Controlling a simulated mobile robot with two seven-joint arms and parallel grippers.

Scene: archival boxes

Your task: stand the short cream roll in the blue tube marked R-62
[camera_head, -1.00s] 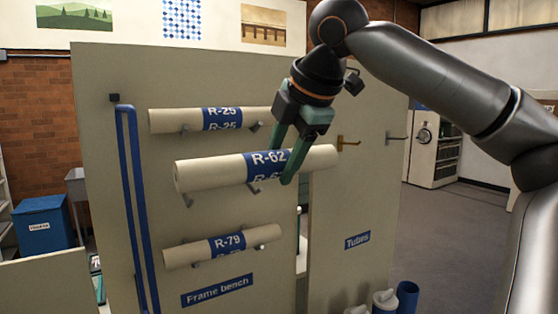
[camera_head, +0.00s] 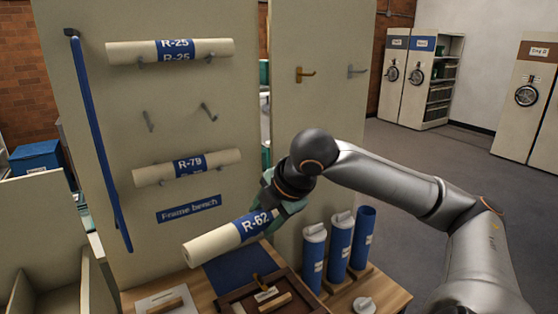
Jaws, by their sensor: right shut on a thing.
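The short cream roll (camera_head: 208,245) has a blue band marked R-62. My right gripper (camera_head: 287,208) is shut on its right end and holds it in the air, nearly level and tilted, above the bench. Three blue tubes stand upright on the bench at the right. The left tube (camera_head: 313,258) and the middle tube (camera_head: 340,248) have white caps. The right tube (camera_head: 363,238) has an open top. Their labels are too small to read, so I cannot tell which is R-62. The roll is left of the tubes and apart from them. My left gripper is not in view.
Roll R-25 (camera_head: 205,49) and roll R-79 (camera_head: 215,164) lie on pegs on the cream panel (camera_head: 240,110). The pegs between them are empty. A loose white cap (camera_head: 364,304) lies on the bench before the tubes. A brown wooden tray (camera_head: 238,298) is below the roll.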

